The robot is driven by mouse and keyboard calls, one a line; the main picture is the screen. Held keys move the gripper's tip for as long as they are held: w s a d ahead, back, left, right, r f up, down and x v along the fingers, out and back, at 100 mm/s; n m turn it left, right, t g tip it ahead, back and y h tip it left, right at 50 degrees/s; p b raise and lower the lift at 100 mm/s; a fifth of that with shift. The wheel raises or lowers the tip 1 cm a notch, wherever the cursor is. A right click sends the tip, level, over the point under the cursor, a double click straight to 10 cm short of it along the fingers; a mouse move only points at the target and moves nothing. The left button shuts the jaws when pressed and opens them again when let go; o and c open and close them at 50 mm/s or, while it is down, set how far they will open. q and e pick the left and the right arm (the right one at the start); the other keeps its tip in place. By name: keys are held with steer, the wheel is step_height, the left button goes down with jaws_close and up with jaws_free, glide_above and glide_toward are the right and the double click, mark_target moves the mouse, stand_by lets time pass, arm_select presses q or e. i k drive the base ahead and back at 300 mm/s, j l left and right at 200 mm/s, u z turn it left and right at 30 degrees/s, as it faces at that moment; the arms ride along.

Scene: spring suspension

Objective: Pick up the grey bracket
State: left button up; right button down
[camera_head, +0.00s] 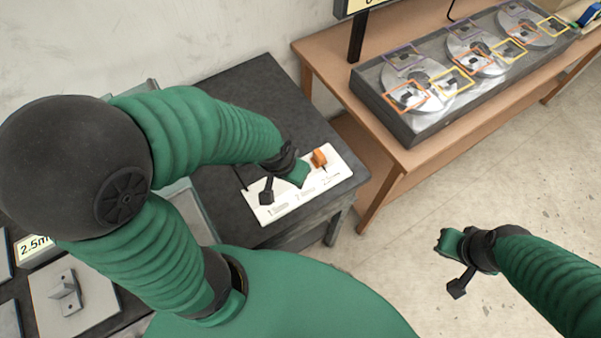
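A grey bracket (66,291) stands on a light grey plate (92,312) at the lower left, beside a 2.5 label. My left gripper (297,177) is far to the right of it, low over a white board (280,211) with numbered marks. An orange piece (319,158) is on that board, just beyond the gripper. The fingers are too small and hidden to show whether they are open. My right gripper (446,242) hangs over the floor at the right, away from any object. Its finger opening is also unclear.
A dark table (238,92) carries the white board. A wooden bench (330,65) at the upper right holds a grey case (437,117) with several round metal parts under coloured outlines. A screen stand (357,40) is behind. The floor (400,215) between is clear.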

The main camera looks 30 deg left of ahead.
mark_target(66, 290)
steer(key=u, duration=3.5)
steer(key=k+l, duration=0.55)
steer(key=i+j+u, duration=0.1)
steer(key=i+j, duration=0.5)
steer(key=j, duration=0.2)
steer(key=i+j, duration=0.65)
steer(key=j+u, duration=0.05)
steer(key=j, duration=0.05)
